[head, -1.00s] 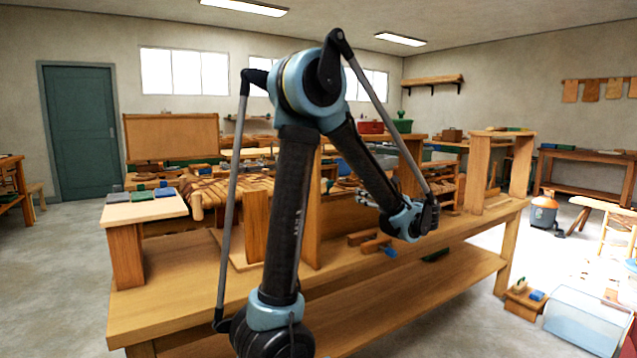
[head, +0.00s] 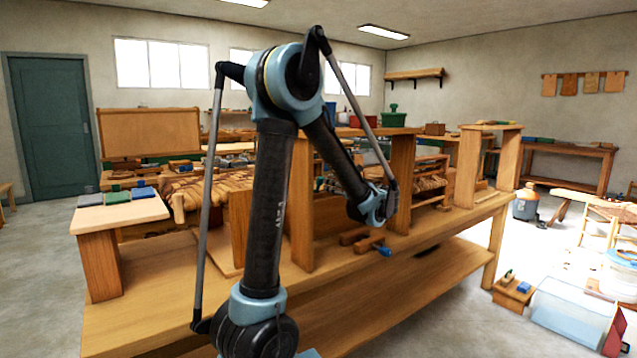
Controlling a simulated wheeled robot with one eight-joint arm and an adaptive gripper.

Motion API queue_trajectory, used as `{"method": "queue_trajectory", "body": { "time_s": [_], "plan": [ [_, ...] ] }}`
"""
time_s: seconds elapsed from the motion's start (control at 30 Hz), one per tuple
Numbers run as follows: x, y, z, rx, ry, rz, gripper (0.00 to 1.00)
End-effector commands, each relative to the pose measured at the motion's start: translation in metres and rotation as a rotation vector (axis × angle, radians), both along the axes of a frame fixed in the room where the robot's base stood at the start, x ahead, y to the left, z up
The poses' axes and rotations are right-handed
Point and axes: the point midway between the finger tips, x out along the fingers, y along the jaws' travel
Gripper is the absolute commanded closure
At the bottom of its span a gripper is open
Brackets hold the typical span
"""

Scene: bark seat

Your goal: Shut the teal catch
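My arm stands across the middle of the head view, and its wrist end (head: 375,207) hangs above the long wooden workbench (head: 400,262). My gripper's fingers cannot be made out there, so whether they are open or shut does not show. A small blue, knob-like piece (head: 384,251) sits at the end of a wooden block (head: 366,243) on the bench, just below and right of the wrist, apart from it in the picture. I cannot tell whether this is the teal catch or how it is set. No other clear teal catch shows.
Tall wooden uprights (head: 401,180) stand on the bench close around my arm. A small raised wooden top (head: 90,222) with coloured blocks is at the left. A clear bin (head: 572,310) and a small wooden box (head: 512,292) are on the floor at right.

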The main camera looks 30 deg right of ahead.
Motion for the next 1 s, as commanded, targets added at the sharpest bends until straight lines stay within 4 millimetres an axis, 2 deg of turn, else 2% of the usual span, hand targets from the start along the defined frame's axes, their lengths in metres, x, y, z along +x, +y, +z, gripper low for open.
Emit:
{"method": "queue_trajectory", "body": {
  "time_s": [0.4, 0.6, 0.8, 1.0],
  "plan": [
    [0.068, 0.006, 0.0, 0.0, 0.0, 0.003, 0.57],
    [0.091, 0.008, 0.0, 0.0, 0.0, 0.001, 0.57],
    [0.101, 0.008, 0.0, 0.0, 0.0, 0.0, 0.57],
    [0.102, 0.007, 0.0, 0.0, 0.0, -0.002, 0.57]
  ]
}}
